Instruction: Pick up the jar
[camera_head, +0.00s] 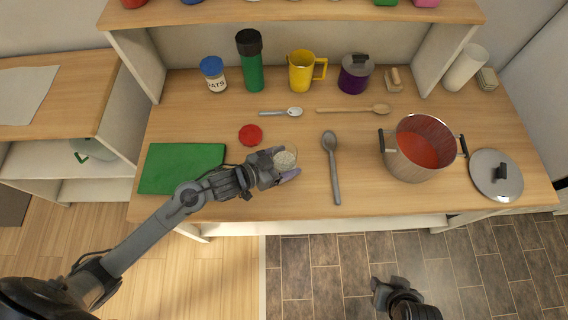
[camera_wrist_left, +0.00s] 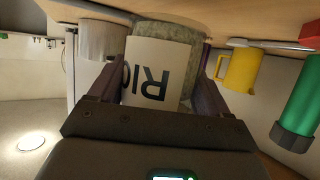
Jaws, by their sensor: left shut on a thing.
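An open, clear jar (camera_head: 285,159) with pale contents is on or just above the counter, near its front edge. My left gripper (camera_head: 283,164) is shut around it from the left side. In the left wrist view the jar (camera_wrist_left: 157,70) sits between the two fingers, its white label with black letters upside down. I cannot tell whether its base touches the wood. My right gripper (camera_head: 384,290) is over the dark floor at the bottom, away from the counter; its fingers are too unclear to judge.
A red lid (camera_head: 250,134) and green board (camera_head: 181,168) lie left of the jar, a grey spoon (camera_head: 332,165) right. A steel pot (camera_head: 408,170) with red contents stands further right. A blue-lidded jar (camera_head: 213,76), green bottle (camera_head: 250,68) and yellow mug (camera_head: 299,76) stand behind.

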